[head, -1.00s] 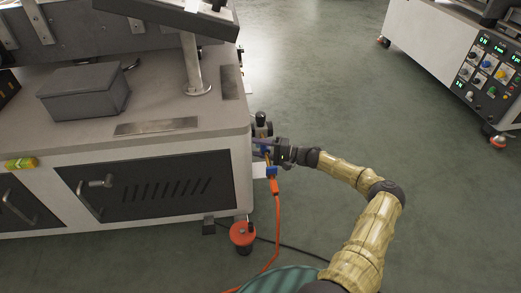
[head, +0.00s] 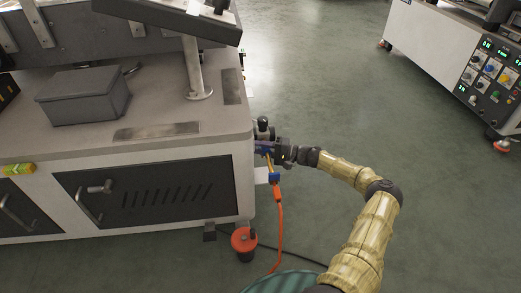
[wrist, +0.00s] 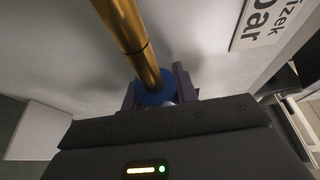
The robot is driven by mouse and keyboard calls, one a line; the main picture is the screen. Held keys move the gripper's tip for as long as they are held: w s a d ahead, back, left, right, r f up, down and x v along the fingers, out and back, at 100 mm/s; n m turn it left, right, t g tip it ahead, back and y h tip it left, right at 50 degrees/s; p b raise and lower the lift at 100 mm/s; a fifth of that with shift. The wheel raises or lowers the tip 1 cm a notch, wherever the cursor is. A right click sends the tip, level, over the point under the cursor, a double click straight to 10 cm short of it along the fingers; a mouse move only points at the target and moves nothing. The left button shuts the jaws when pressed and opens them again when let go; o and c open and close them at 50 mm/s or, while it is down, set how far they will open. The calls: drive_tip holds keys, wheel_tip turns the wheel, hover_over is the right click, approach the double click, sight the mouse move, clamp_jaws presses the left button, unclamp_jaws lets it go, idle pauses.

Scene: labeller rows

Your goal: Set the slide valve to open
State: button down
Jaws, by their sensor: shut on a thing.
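The slide valve is on the right end of the machine, with a brass pipe and a blue sleeve (head: 263,147). In the wrist view the brass pipe (wrist: 128,30) runs from the top edge down into the blue sleeve (wrist: 154,94). My gripper (head: 270,148) reaches the valve from the right. In the wrist view its dark fingers (wrist: 157,92) stand on both sides of the blue sleeve, shut on it. Its palm hides the lower part of the valve. I cannot read any open or closed mark.
An orange hose (head: 279,215) hangs from a blue fitting (head: 274,178) below the valve. A label (wrist: 268,22) is on the panel in the wrist view. A grey box (head: 84,97) sits on the machine top. The floor to the right is clear up to another machine (head: 440,40).

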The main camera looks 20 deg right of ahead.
drive_tip(key=c, duration=1.1)
unclamp_jaws()
drive_tip(key=shift+d, duration=0.35)
drive_tip(key=shift+s+d, duration=0.1)
drive_tip(key=shift+s, duration=0.15)
drive_tip(key=p+v, duration=0.5)
drive_tip(key=v, duration=1.1)
drive_tip(key=shift+s, duration=0.2)
drive_tip(key=shift+r, duration=0.1)
